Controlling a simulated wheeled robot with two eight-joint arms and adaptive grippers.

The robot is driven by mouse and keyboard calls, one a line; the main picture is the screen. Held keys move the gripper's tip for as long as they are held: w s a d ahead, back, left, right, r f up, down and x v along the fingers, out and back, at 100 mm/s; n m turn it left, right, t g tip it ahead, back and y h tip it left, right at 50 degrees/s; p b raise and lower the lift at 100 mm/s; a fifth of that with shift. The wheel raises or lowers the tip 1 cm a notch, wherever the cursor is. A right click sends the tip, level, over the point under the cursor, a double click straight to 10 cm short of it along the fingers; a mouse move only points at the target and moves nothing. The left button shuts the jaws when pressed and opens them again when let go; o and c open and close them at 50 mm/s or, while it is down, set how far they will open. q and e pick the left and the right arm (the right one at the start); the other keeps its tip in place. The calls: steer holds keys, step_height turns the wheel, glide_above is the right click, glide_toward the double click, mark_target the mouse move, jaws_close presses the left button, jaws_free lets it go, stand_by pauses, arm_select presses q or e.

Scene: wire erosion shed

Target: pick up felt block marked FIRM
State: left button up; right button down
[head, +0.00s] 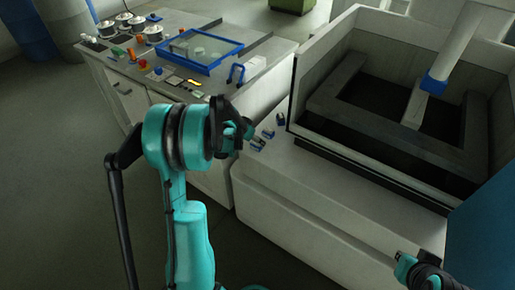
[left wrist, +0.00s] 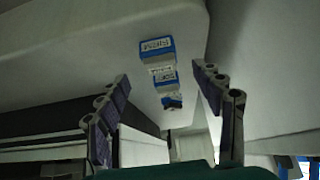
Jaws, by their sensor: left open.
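Small blue blocks with white labels sit in a row on the pale ledge. In the head view there is a far block (head: 281,119), a middle block (head: 268,132) and a near block (head: 257,144) beside my left gripper (head: 250,134). In the left wrist view they line up as a large upper block (left wrist: 156,52), a middle block (left wrist: 164,82) and a small lower block (left wrist: 172,102). The label lettering is too small to tell which is FIRM. My left gripper (left wrist: 160,74) is open, its fingers either side of the row, apparently empty. My right gripper (head: 402,264) is at lower right; its jaw state is unclear.
A machine tank (head: 345,160) with raised walls stands right of the ledge (head: 290,185). A cabinet top (head: 195,75) at left carries a blue-framed tray (head: 200,68), spools (head: 122,20) and small coloured items. Open floor (head: 50,180) lies left.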

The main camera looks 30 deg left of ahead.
arm_select(q)
steer(key=b+x, duration=0.2)
steer(key=x, duration=0.2)
steer(key=shift+f, duration=0.25)
steer(key=shift+s+r, duration=0.1)
steer(key=shift+r, duration=0.05)
steer(key=shift+c, duration=0.6)
steer(key=c, duration=1.1)
steer(key=shift+c, duration=0.2)
